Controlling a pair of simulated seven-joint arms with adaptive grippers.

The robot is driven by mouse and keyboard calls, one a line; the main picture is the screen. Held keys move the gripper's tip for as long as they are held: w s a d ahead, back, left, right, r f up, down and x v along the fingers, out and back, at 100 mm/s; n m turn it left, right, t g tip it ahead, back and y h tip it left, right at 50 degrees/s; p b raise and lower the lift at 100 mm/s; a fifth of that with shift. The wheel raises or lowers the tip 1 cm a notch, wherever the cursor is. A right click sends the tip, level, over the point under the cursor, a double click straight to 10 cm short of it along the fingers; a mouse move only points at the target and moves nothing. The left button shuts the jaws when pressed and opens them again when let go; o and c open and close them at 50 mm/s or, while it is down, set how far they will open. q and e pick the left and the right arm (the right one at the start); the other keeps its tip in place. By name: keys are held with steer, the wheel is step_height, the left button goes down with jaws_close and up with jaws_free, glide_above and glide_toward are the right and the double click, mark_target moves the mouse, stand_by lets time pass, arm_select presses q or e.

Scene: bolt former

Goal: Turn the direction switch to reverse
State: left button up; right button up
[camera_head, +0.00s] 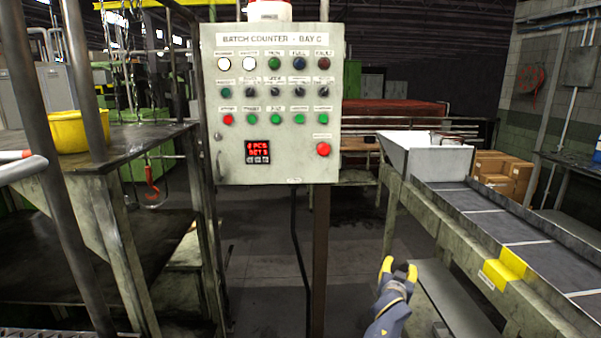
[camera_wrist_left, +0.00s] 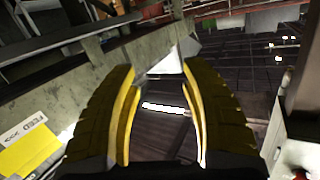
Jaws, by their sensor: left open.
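The grey control panel (camera_head: 230,140), headed "BATCH COUNTER - BAY C", stands upright on a post. It carries rows of lamps, small dark rotary switches (camera_head: 275,91) and coloured push buttons. The switch labels are too small to read, so I cannot tell which is the direction switch. My left gripper (camera_head: 399,268) is below and to the right of the panel, well apart from it. In the left wrist view the fingers (camera_wrist_left: 158,68) are spread with nothing between them. The right gripper is not in view.
A conveyor (camera_head: 500,225) with a metal hopper (camera_head: 428,160) runs along the right, close beside my left gripper. A red stop-like button (camera_head: 323,149) sits low on the panel. A workbench (camera_head: 110,148) with a yellow bin (camera_head: 68,130) stands left. Floor before the panel is open.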

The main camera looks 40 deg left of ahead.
arm_select(q)
steer(key=s+a+r+n+y, duration=0.2)
steer(key=a+r, duration=0.1)
steer(key=r, duration=0.8)
steer(key=s+a+r+n+t+y, duration=0.1)
steer(key=s+a+r+n+y, duration=0.15)
steer(key=r, duration=0.75)
steer(key=s+a+r+n+y, duration=0.15)
steer(key=a+r, duration=0.25)
steer(key=r, duration=0.7)
steer(key=n+g+y, duration=0.5)
steer(key=n+y, duration=0.2)
steer(key=n, duration=0.3)
glide_toward(300, 93)
steer(key=x, duration=0.9)
steer(key=shift+w+a+r, duration=0.15)
steer(key=shift+w+a, duration=0.1)
steer(key=shift+a, duration=0.05)
jaws_close()
